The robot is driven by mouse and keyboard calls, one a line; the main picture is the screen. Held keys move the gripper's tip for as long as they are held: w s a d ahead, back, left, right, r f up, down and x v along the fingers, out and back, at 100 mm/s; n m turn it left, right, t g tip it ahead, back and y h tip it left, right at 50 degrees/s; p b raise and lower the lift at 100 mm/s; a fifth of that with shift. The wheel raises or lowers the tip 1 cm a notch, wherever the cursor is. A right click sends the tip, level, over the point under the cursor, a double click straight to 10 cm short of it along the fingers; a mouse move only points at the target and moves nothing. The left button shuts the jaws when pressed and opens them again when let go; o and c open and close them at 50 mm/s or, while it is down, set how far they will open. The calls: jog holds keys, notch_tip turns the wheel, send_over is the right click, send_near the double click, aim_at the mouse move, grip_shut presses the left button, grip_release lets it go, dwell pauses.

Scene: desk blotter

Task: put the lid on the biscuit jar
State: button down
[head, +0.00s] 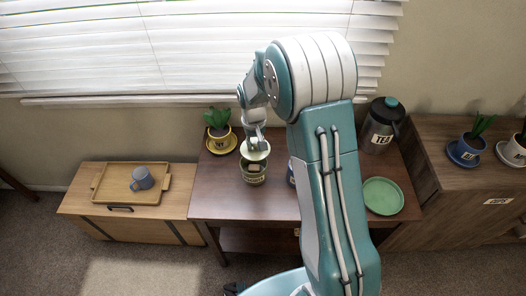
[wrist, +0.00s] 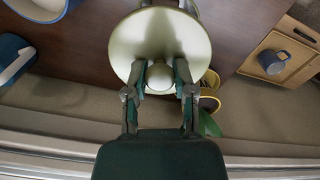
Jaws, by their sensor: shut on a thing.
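The biscuit jar (head: 252,178) is a green, labelled jar standing open on the dark brown table, with pale contents showing at its mouth. The lid (head: 255,154) is a pale, round disc with a knob. It also shows in the wrist view (wrist: 160,40), where it fills the upper middle and hides most of what lies beneath. My gripper (wrist: 159,80) is shut on the lid's knob. In the head view my gripper (head: 255,143) holds the lid just above and behind the jar's mouth in the picture. Whether lid and rim touch is unclear.
A potted plant on a yellow saucer (head: 231,146) stands close on the left. A blue container (head: 291,175) is partly hidden by my arm. A tea canister (head: 378,132) and green plate (head: 383,197) are at right. A blue mug (head: 142,179) sits on a tray.

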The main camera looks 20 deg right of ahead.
aim_at(255, 150)
jog(key=shift+w+a, duration=0.25)
jog(key=shift+a, duration=0.2)
jog(key=shift+a+f, duration=0.2)
jog(key=shift+a, duration=0.25)
jog(key=shift+a+f, duration=0.25)
jog(key=shift+s+f, duration=0.1)
jog(key=shift+f, duration=0.25)
jog(key=shift+d+f, duration=1.25)
jog(key=shift+f, duration=0.2)
jog(key=shift+a+f, duration=0.9)
jog(key=shift+f, duration=0.05)
jog(key=shift+d, duration=0.6)
jog(key=shift+a, duration=0.6)
jog(key=shift+r, duration=0.1)
jog(key=shift+d, duration=0.3)
